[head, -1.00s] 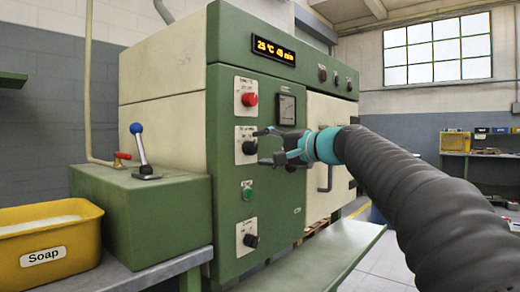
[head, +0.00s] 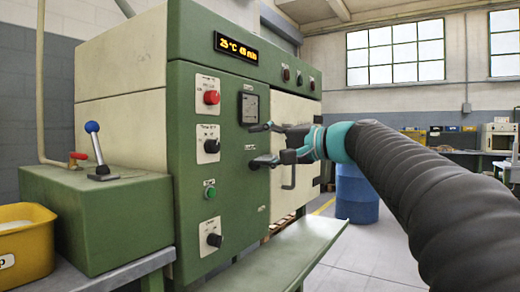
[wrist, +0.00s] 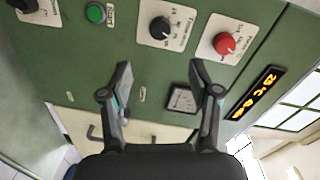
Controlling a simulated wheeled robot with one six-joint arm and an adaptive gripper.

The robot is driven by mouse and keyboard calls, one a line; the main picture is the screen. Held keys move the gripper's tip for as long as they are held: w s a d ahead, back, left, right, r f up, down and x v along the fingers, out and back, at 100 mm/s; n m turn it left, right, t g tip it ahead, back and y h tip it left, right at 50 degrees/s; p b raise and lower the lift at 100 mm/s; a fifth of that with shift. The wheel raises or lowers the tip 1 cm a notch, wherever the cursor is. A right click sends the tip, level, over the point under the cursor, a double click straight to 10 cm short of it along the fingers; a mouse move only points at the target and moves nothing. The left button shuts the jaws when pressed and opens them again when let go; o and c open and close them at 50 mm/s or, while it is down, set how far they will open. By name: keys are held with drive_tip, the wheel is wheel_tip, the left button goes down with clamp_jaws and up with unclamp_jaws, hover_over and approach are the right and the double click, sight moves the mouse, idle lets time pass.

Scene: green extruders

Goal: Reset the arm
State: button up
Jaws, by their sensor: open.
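My gripper (head: 262,145) is open and empty in the head view, held in front of the green machine's panel at the end of my dark, ribbed arm. In the wrist view its two fingers (wrist: 160,85) stand wide apart with nothing between them. The green and cream extruder (head: 185,130) fills the middle of the head view. Its panel carries a red knob (head: 211,97), a black knob (head: 212,146), a green button (head: 210,192) and a lower black knob (head: 214,240). The display (head: 236,47) reads about 25 °C and 40 min.
A lever with a blue ball (head: 92,127) stands on a green box (head: 100,215) at left. A yellow bin (head: 28,245) sits at the lower left. A green shelf (head: 275,258) juts out below the panel. A blue barrel (head: 357,195) stands behind my arm.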

drive_tip(key=s+d+f+g+h, duration=0.2)
drive_tip(key=f+h, duration=0.2)
drive_tip(key=f, duration=0.7)
drive_tip(key=s+d+f+g+h, duration=0.1)
drive_tip(key=d+f+h, duration=0.2)
drive_tip(key=f, duration=0.8)
drive_tip(key=s+d+f+n+g+h, duration=0.1)
drive_tip(key=s+d+f+n+h, duration=0.1)
drive_tip(key=s+f, duration=0.7)
drive_tip(key=s+d+f+n+g+h, duration=0.1)
drive_tip(key=s+d+f+n+h, duration=0.1)
drive_tip(key=s+f, duration=0.8)
drive_tip(key=shift+s+d+n+h, duration=0.15)
drive_tip(key=shift+s+n+h, duration=0.75)
drive_tip(key=shift+s, duration=2.95)
drive_tip(key=shift+m+h, duration=0.4)
